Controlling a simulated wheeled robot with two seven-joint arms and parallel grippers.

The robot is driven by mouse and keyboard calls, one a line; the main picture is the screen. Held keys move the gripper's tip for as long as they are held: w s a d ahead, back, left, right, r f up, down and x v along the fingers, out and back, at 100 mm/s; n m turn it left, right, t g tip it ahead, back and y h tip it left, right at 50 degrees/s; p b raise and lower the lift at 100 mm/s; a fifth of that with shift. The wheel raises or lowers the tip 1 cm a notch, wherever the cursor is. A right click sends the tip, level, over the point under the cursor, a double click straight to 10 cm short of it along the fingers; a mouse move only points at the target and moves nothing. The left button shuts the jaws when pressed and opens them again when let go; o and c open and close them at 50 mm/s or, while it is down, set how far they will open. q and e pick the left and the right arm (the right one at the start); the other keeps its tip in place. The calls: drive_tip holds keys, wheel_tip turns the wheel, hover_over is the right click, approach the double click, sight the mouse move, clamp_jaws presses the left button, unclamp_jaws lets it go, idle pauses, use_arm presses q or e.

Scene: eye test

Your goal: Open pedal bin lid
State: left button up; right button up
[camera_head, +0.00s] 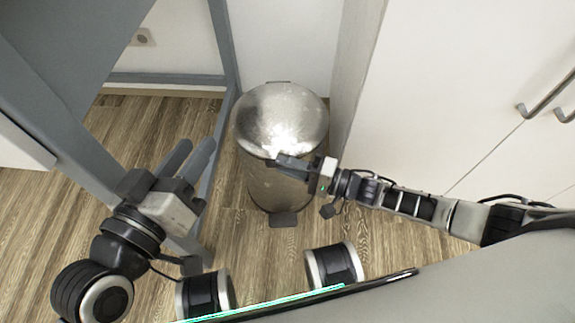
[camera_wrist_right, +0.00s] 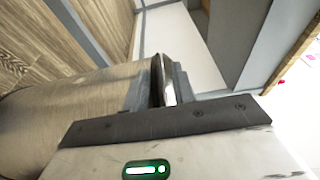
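A shiny metal pedal bin (camera_head: 262,185) stands on the floor in the middle of the head view. Its domed lid (camera_head: 282,112) looks closed. The dark pedal (camera_head: 284,219) sticks out at the bin's front base. My right gripper (camera_head: 278,161) is at the front edge of the lid, coming from the right; I cannot tell whether it touches. In the right wrist view its fingers (camera_wrist_right: 167,80) are close together beside the metal bin body (camera_wrist_right: 65,108), with a bright strip between them that I cannot identify. My left gripper (camera_head: 198,146) is open and empty, left of the bin.
A grey-blue frame (camera_head: 222,60) stands left of and behind the bin. White cabinets (camera_head: 450,90) with metal handles (camera_head: 545,97) stand on the right. A wall is close behind the bin. Wooden floor (camera_head: 235,245) is free in front of it.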

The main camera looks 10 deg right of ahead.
drive_tip(key=shift+a, duration=0.1)
clamp_jaws()
drive_tip(key=shift+w, duration=0.1)
drive_tip(key=shift+w, duration=0.1)
idle(1.2)
